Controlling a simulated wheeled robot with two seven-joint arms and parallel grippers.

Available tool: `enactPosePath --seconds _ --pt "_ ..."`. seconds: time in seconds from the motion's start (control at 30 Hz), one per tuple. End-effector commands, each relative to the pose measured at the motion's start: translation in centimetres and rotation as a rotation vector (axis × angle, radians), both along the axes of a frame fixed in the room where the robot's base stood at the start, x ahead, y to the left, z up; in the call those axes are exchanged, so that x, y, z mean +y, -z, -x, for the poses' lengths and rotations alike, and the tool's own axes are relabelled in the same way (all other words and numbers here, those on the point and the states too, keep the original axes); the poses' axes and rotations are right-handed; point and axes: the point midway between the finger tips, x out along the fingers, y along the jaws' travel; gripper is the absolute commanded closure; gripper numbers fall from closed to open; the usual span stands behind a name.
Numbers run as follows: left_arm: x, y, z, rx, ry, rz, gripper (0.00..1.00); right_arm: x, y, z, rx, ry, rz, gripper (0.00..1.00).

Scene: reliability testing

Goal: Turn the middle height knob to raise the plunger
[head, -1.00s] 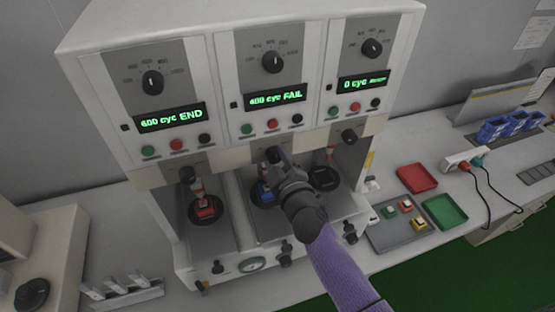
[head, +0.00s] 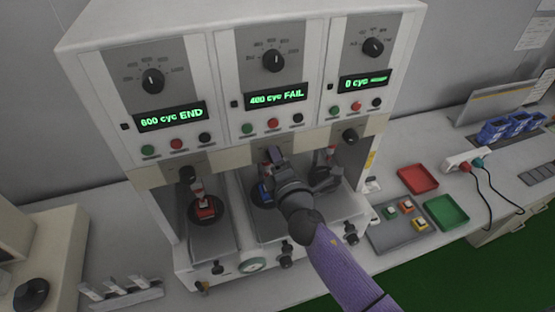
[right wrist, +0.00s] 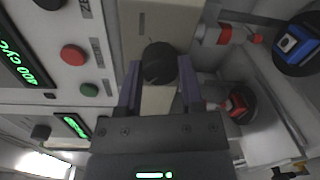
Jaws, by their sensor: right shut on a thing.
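The middle height knob (right wrist: 160,64) is a black round knob on the beige front strip in the right wrist view. My right gripper (right wrist: 160,88) has its two purple-grey fingers on either side of it, shut on it. In the head view my right gripper (head: 275,155) hides most of this knob, under the "400 cyc FAIL" display (head: 276,97). A blue switch (head: 264,192) sits on the middle station's round base, partly hidden by the gripper. It also shows in the right wrist view (right wrist: 290,44), with a red-tipped plunger (right wrist: 222,35) apart from it. My left gripper is not in view.
The left height knob (head: 187,175) and right height knob (head: 350,136) flank the middle one. Start and stop buttons (head: 272,124) sit just above. A red tray (head: 418,179), green tray (head: 446,212) and grey switch tray (head: 392,236) lie to the right.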

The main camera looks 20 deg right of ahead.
Motion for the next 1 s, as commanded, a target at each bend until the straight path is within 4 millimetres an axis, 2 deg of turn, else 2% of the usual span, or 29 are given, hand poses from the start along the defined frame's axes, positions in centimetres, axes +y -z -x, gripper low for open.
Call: enactPosePath --seconds 0.4,1.0 --pt "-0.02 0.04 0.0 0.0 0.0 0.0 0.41 0.04 0.11 0.04 -0.005 0.0 0.196 1.0" --pt "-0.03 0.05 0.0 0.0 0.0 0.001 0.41 0.05 0.14 0.04 -0.005 0.0 0.231 1.0"
